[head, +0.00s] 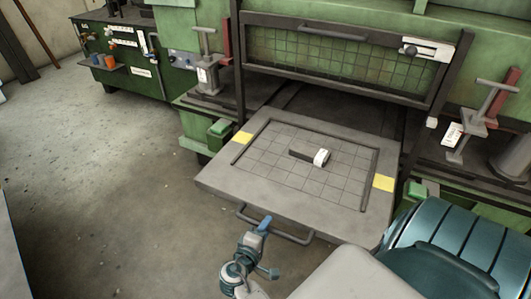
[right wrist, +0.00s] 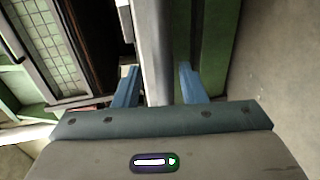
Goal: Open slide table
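The slide table (head: 218,180) is a grey slab with a gridded top, sticking out of the green press below its mesh guard. A dark bar handle (head: 290,237) runs along its front edge. My right gripper (head: 265,224) is at the left part of this handle, its blue finger overlapping it. In the right wrist view its two blue fingers (right wrist: 159,84) stand apart, with a pale grey strip, seemingly the table's edge, showing between them. I cannot tell whether the fingers are around the handle. My left gripper is not in view.
A small dark block with a white end (head: 310,155) lies on the table top. Clamp stands (head: 206,70) flank the opening. The mesh guard (head: 340,55) is above the table. A green cabinet (head: 125,60) stands back left. The floor at left is clear.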

